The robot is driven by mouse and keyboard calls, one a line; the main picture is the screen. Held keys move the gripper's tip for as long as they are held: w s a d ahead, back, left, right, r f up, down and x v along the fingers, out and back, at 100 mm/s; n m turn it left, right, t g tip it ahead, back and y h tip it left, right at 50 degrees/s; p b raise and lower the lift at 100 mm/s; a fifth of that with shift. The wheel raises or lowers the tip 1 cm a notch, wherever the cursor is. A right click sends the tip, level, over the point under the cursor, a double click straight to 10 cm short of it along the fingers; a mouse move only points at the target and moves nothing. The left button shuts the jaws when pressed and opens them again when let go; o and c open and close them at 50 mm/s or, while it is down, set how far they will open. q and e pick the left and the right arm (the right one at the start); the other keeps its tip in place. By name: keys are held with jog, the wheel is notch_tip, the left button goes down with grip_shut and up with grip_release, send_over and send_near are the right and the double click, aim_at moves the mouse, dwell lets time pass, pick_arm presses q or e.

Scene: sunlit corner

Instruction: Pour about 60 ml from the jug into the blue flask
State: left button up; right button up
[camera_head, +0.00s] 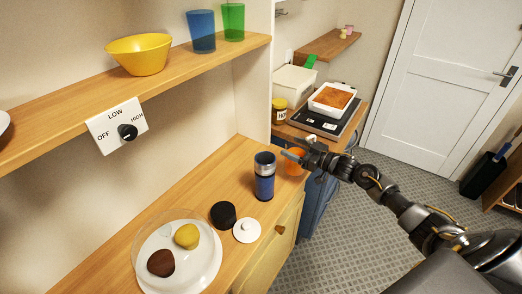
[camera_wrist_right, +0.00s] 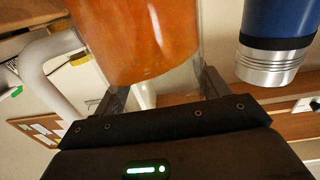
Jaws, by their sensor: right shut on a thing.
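The jug is clear with a pale handle and orange liquid inside; it shows in the head view (camera_head: 293,166) and fills the top middle of the right wrist view (camera_wrist_right: 140,35). My right gripper (camera_head: 304,158) is shut on the jug, with a finger on each side of it. The blue flask (camera_head: 264,180) stands upright on the wooden counter, just left of the jug. Its silver top and blue body also show at the right of the wrist view (camera_wrist_right: 280,25), apart from the jug. My left gripper is not in view.
A black lid (camera_head: 223,214) and a white lid (camera_head: 247,230) lie on the counter near the flask. A clear dome (camera_head: 205,262) covers two round cakes at the front. A shelf (camera_head: 60,125) with a yellow bowl (camera_head: 139,54) and cups overhangs the counter's back.

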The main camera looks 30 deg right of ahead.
aim_at(288, 143)
jog(key=a+r+n, duration=0.1)
jog(key=a+r+n+p, duration=0.1)
jog(key=n, duration=0.1)
jog(key=a+r+n+g+h+p, duration=0.1)
jog(key=n, duration=0.1)
jog(key=shift+s+a+r, duration=0.1)
jog(key=shift+s+r, duration=0.25)
jog(key=shift+s+a+r+n+g+h, duration=0.15)
jog(key=shift+a+r+n+h, duration=0.25)
jog(key=shift+n, duration=0.3)
jog(key=shift+a+r+n+g+h, duration=0.1)
jog(key=shift+a+r+n+h, duration=0.15)
jog(key=shift+r+n, duration=0.4)
jog(key=shift+s+a+r+n+g+h, duration=0.15)
jog(key=shift+a+r+n+h, duration=0.15)
jog(key=shift+n, duration=0.45)
jog(key=shift+w, duration=0.15)
